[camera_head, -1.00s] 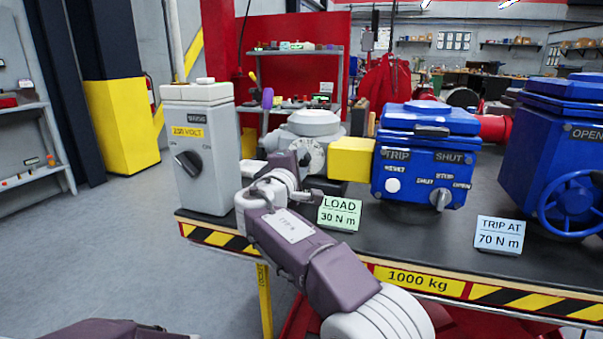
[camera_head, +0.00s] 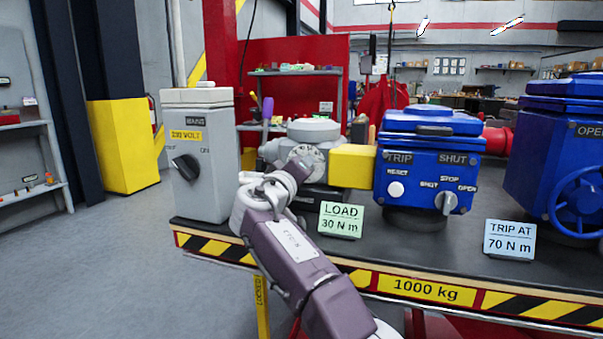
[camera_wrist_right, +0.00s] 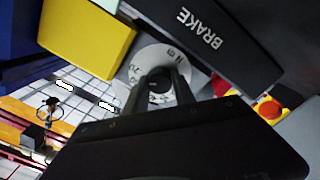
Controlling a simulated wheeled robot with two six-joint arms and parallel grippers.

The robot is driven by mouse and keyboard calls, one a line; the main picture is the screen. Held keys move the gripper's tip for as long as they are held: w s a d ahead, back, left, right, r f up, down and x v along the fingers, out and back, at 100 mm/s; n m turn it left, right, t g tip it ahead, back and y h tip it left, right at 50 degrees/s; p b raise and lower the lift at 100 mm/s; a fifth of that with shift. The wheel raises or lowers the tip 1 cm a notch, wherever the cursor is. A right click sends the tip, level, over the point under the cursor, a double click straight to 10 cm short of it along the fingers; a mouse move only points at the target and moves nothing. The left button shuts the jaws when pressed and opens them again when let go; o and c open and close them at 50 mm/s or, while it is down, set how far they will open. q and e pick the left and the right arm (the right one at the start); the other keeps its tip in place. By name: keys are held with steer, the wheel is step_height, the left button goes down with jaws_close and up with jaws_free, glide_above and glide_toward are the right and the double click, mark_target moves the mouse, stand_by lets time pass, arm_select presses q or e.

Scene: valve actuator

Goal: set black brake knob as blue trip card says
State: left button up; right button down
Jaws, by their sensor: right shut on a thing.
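The pale blue card (camera_head: 510,240) reads "TRIP AT 70 N m" and stands at the bench's right front. The brake unit (camera_head: 314,130), grey with a round pale dial (camera_head: 310,158), stands left of the yellow block (camera_head: 352,166). In the right wrist view, the black brake knob (camera_wrist_right: 158,87) sits at the middle of the marked dial (camera_wrist_right: 135,72), beside a dark "BRAKE" label (camera_wrist_right: 203,30). My right gripper (camera_wrist_right: 161,80) is shut on the knob, its fingers on either side. Its fingers partly hide the knob and dial numbers; the setting is unreadable. My left gripper is not in view.
A green card (camera_head: 341,220) reading "LOAD 30 N m" stands close to my right arm. The grey mains box (camera_head: 203,155) is to the left. A blue actuator (camera_head: 425,165) and a blue handwheel unit (camera_head: 565,150) stand right. The bench's front (camera_head: 425,288) is striped.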

steer(key=shift+f+m, duration=0.1)
steer(key=shift+m, duration=0.7)
steer(key=c, duration=1)
jaws_free()
steer(key=shift+c, duration=0.2)
steer(key=shift+b, duration=0.3)
steer(key=b+v, duration=0.3)
steer(key=v, duration=0.6)
